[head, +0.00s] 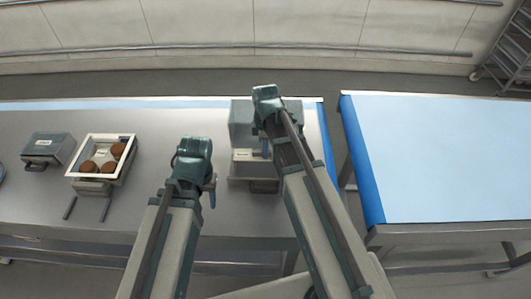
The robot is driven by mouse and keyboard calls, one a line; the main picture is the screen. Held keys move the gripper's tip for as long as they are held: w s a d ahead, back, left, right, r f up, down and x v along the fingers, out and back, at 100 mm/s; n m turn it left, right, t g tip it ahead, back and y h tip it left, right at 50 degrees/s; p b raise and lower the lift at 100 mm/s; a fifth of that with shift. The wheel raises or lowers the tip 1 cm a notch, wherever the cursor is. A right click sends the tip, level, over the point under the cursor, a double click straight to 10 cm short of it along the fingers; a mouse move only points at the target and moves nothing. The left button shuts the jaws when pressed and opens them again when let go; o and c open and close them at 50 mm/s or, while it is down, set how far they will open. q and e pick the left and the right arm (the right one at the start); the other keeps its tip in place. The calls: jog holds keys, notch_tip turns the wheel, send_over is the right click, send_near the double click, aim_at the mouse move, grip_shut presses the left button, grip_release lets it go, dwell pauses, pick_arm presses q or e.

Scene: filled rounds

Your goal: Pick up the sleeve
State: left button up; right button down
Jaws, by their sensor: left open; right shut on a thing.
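A pale, flat labelled piece (246,155), which looks like the sleeve, is at the grey box unit near the right end of the steel table. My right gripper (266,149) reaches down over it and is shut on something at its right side. The jaws are small and partly hidden by my arm, so the exact grip is unclear. I cannot tell if the piece is lifted clear. My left gripper (209,190) is open and empty above the table, to the left of that unit.
A white-framed tray (75,170) with brown rounds (104,158) sits on a stand at left, with two dark rails before it. A grey box (46,150) stands further left. A light-blue table (440,150) at right is bare, across a narrow gap from the steel table (150,117).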

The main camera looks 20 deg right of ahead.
jog(key=shift+r, duration=0.1)
notch_tip(320, 180, up, 10)
jog(key=p, duration=1)
